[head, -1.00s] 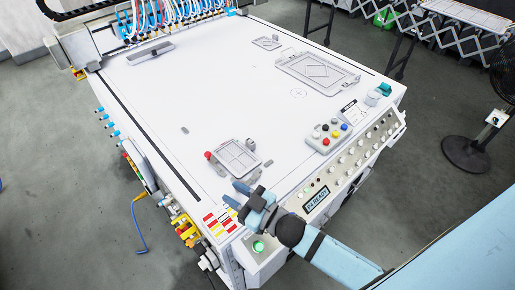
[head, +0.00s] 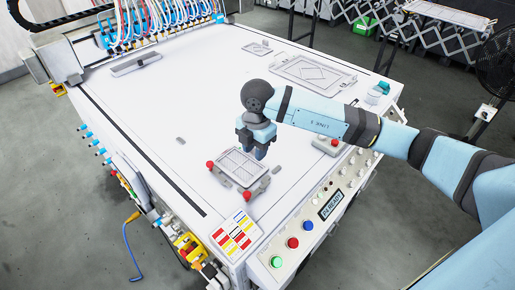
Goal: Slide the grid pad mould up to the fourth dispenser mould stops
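The grid pad mould (head: 241,166), a grey rectangular frame with a grid inside, lies flat on the white table near its front. Red knobs sit by its left corner and lower right side. My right gripper (head: 254,149) points down at the mould's far right edge, fingers low and close to it. The view does not show whether it touches the mould or how far its fingers are apart. Dispenser nozzles (head: 150,22) hang in a row at the far left edge. I cannot tell which stops belong to the fourth dispenser. My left gripper is out of view.
A diamond-pattern mould (head: 313,72) and a smaller mould (head: 257,48) lie toward the far right. A grey bar (head: 136,65) lies before the nozzles. A small grey piece (head: 180,140) sits left of the grid mould. The table's middle is clear. My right arm crosses above the button box.

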